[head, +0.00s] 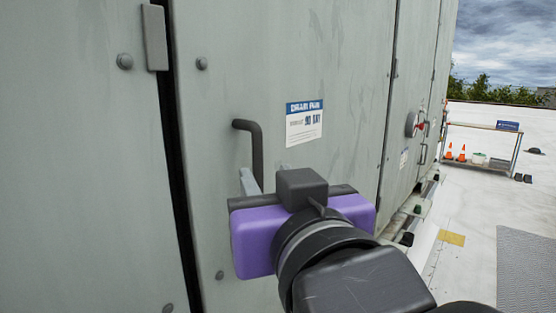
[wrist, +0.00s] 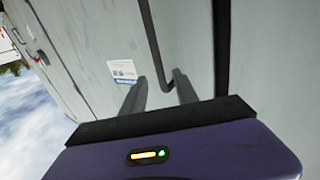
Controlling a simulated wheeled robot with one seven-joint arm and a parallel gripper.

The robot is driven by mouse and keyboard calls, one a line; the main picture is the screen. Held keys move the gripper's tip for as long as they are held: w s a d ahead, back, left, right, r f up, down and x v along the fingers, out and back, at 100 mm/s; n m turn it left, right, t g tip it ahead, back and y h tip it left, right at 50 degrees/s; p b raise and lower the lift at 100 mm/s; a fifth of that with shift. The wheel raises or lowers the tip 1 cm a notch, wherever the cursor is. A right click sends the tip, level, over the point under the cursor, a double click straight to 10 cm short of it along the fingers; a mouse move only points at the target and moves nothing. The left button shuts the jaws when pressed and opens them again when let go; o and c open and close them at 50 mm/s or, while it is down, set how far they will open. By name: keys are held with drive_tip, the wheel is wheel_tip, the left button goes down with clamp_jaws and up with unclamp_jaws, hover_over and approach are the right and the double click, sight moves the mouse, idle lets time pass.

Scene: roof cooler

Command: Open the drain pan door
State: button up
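The drain pan door (head: 300,60) is a grey metal panel with a blue and white "DRAIN PAN" label (head: 304,122). It looks closed. Its dark bent bar handle (head: 255,145) stands out left of the label; the handle's lower end is hidden by my gripper in the head view. The handle also shows in the wrist view (wrist: 151,40). My gripper (wrist: 160,88) is at the handle's end, its two grey fingers apart, with the bar reaching in between them. I cannot tell whether either finger touches it. In the head view my gripper (head: 250,178) shows one finger beside the handle.
A dark vertical gap (head: 180,170) runs along the door's left edge, beside another grey panel (head: 80,160). A hinge-like block (head: 154,38) sits at its top. Further right stand a red-marked switch (head: 413,124) and a rack (head: 490,145) with orange cones. Open roof lies right.

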sight(259, 164)
drive_tip(key=p+x, duration=0.1)
drive_tip(key=x, duration=0.6)
drive_tip(key=shift+w, duration=0.25)
drive_tip(key=shift+c, duration=0.5)
clamp_jaws()
idle(0.6)
